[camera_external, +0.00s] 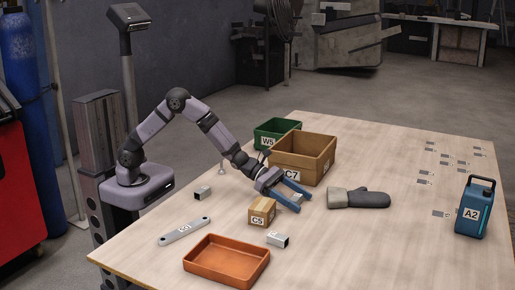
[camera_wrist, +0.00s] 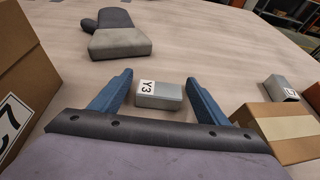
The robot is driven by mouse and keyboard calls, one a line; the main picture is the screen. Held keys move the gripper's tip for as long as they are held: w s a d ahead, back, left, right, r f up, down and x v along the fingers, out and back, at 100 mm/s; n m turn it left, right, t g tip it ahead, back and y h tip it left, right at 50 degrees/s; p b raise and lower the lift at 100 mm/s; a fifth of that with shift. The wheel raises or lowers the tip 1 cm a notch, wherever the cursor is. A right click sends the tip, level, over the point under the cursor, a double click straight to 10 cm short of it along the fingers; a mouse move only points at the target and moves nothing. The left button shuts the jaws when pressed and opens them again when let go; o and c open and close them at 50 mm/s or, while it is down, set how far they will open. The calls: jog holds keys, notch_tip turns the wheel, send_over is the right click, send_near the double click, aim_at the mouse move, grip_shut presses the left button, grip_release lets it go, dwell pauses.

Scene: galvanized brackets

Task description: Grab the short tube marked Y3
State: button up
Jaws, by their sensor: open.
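The short grey tube marked Y3 (camera_wrist: 165,96) lies on the table in the wrist view, its white label facing left. My gripper (camera_wrist: 160,78) is open, with one blue finger on each side of the tube and visible gaps to it. In the external view my gripper (camera_external: 303,198) is low over the table, between the cardboard box and the grey glove. A small grey piece, apparently the tube, shows between the fingers there, mostly hidden by them.
The cardboard box C5 (camera_external: 262,211) stands close to my gripper, and the brown bin C7 (camera_external: 302,158) is behind it. Other short tubes (camera_external: 278,240) (camera_external: 202,193), an orange tray (camera_external: 227,261) and a glove (camera_external: 359,199) lie around.

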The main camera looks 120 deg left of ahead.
aim_at(297, 197)
jog(key=shift+c, duration=0.6)
jog(key=c, duration=1)
jog(key=shift+r, duration=0.1)
notch_tip(297, 197, up, 10)
jog(key=shift+f+p, duration=0.1)
jog(key=shift+p, duration=1)
